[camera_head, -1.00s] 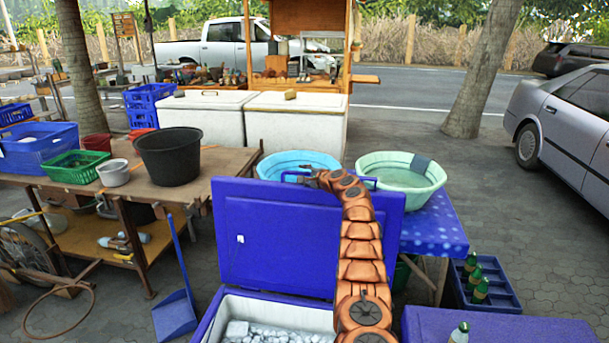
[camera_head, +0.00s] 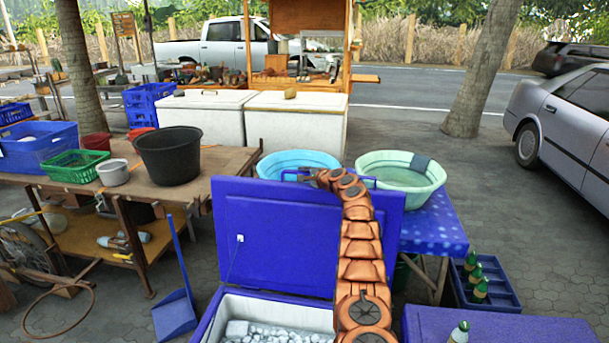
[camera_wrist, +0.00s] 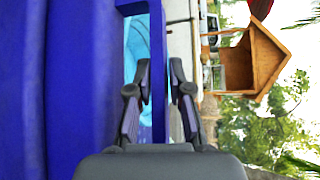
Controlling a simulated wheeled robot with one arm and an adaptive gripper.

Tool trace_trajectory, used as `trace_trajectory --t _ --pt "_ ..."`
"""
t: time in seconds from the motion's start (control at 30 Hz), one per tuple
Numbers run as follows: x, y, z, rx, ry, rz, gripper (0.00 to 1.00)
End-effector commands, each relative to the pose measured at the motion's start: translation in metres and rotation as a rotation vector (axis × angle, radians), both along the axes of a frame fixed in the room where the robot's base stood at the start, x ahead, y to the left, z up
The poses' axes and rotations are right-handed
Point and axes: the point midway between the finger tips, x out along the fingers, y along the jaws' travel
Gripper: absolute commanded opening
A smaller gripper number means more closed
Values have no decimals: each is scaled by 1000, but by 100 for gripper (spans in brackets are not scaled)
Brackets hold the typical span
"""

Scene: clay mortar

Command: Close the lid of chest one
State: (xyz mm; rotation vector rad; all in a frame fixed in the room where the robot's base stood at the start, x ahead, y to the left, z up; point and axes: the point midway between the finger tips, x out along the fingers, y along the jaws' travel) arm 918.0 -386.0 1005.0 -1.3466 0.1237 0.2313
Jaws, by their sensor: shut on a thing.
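A blue chest (camera_head: 212,312) with white inner walls and ice in it stands in the front middle. I take it as chest one, though no label shows. Its blue lid (camera_head: 270,228) is open and stands about upright at the back. A thin blue handle (camera_wrist: 158,70) on the lid's edge runs between my fingers in the wrist view. My gripper (camera_wrist: 161,72) is shut on this handle. In the head view, my gripper (camera_head: 306,176) is at the lid's top edge, small and partly hidden by my orange arm. The lid surface fills the wrist view's left side.
Another blue box top (camera_head: 500,328) with a bottle (camera_head: 459,333) is at the front right. Light-blue (camera_head: 298,160) and green (camera_head: 402,172) basins stand close behind the lid. A wooden table (camera_head: 205,178) with a black tub is left; a blue dustpan (camera_head: 177,312) stands beside the chest.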

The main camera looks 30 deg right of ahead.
Motion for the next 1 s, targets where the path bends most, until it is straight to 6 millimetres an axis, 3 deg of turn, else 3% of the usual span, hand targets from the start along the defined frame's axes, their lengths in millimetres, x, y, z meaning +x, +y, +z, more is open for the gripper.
trace_trajectory --t 0.27,1.0 --pt "3 9 -5 -21 -4 7 0" --pt "7 30 6 -54 -17 22 0"
